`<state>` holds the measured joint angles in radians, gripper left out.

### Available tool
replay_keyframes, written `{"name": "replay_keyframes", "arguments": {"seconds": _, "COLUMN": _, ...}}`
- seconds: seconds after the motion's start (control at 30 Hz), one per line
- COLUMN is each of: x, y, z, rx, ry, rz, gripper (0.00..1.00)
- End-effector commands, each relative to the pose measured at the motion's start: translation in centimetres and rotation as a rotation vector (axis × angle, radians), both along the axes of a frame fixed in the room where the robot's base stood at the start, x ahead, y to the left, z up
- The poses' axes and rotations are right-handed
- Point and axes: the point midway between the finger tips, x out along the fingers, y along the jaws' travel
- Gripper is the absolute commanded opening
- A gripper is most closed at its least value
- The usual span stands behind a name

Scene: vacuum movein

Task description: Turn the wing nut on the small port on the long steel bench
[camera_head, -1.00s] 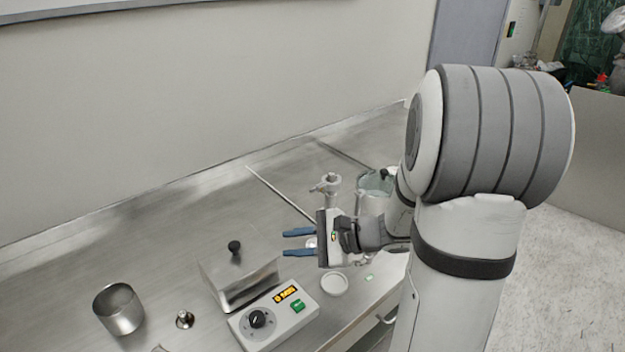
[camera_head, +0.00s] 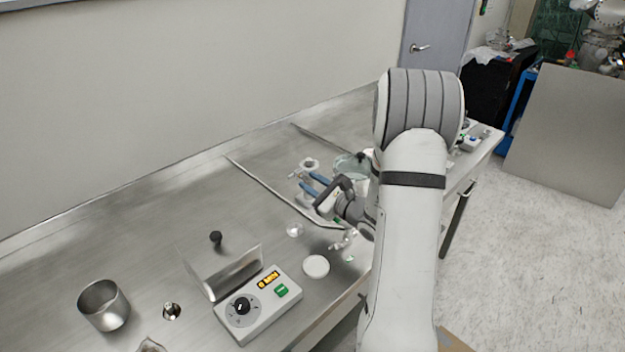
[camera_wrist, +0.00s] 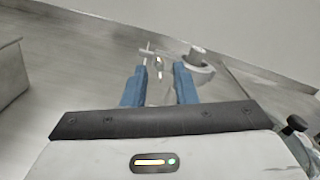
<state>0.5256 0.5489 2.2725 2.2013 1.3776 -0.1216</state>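The small port (camera_head: 309,164), a pale upright stub with a round rim, stands on the steel bench (camera_head: 150,225). A small clamp with what looks like a wing nut (camera_head: 294,174) is at its left side. My gripper (camera_head: 310,183) is open, its two blue fingers pointing toward the port from the right and front. In the wrist view the port (camera_wrist: 197,55) lies beyond the right fingertip, and the wing nut (camera_wrist: 158,64) shows between and just beyond the fingertips (camera_wrist: 158,76). Nothing is visibly gripped; contact cannot be told.
A glass vessel (camera_head: 352,164) stands close behind my gripper. A metal rod (camera_head: 268,186) lies left of the port. A white dish (camera_head: 316,266), a control box (camera_head: 258,305), a metal box (camera_head: 225,268) and a steel cup (camera_head: 103,306) are nearer. The bench's left middle is clear.

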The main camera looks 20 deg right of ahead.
Motion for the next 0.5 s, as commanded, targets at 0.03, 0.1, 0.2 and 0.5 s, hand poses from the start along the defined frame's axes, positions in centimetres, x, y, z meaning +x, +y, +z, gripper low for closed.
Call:
{"name": "replay_keyframes", "arguments": {"seconds": 0.03, "x": 0.37, "y": 0.2, "z": 0.06, "rx": 0.0, "ry": -0.001, "rz": 0.001, "gripper": 0.25}}
{"name": "replay_keyframes", "arguments": {"seconds": 0.1, "x": 0.63, "y": 0.27, "z": 0.03, "rx": 0.0, "ry": 0.0, "rz": 0.0, "gripper": 0.25}}
{"name": "replay_keyframes", "arguments": {"seconds": 0.2, "x": 0.75, "y": 0.3, "z": -0.02, "rx": 0.001, "ry": 0.0, "rz": -0.001, "gripper": 0.25}}
{"name": "replay_keyframes", "arguments": {"seconds": 0.5, "x": 0.71, "y": 0.27, "z": 0.0, "rx": 0.0, "ry": 0.0, "rz": -0.001, "gripper": 0.14}}
